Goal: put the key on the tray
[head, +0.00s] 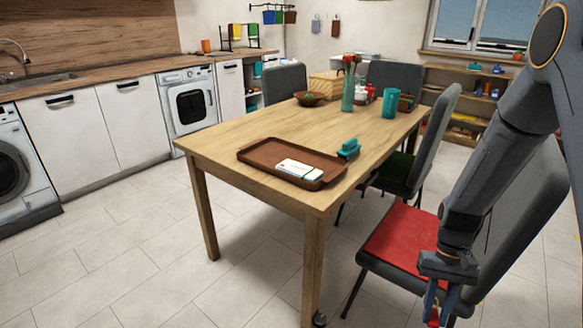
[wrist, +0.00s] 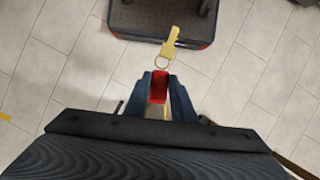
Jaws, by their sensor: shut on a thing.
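My gripper (wrist: 159,88) is shut on the red tag of the key (wrist: 172,43). The brass key hangs from a ring beyond the fingertips in the wrist view. In the head view my gripper (head: 437,300) is low at the lower right, in front of the red-cushioned chair and off the table; the red tag shows between its fingers. The brown tray (head: 254,155) lies on the near part of the wooden table, well to the left of and above the gripper in the picture. A white box-like item (head: 299,170) lies on the tray's near right part.
A teal object (head: 348,150) is by the tray's right edge. The table (head: 215,138) also holds a bowl (head: 310,99), a vase (head: 348,97) and a teal cup (head: 390,103) farther back. A chair with a red seat (head: 400,238) stands between gripper and table.

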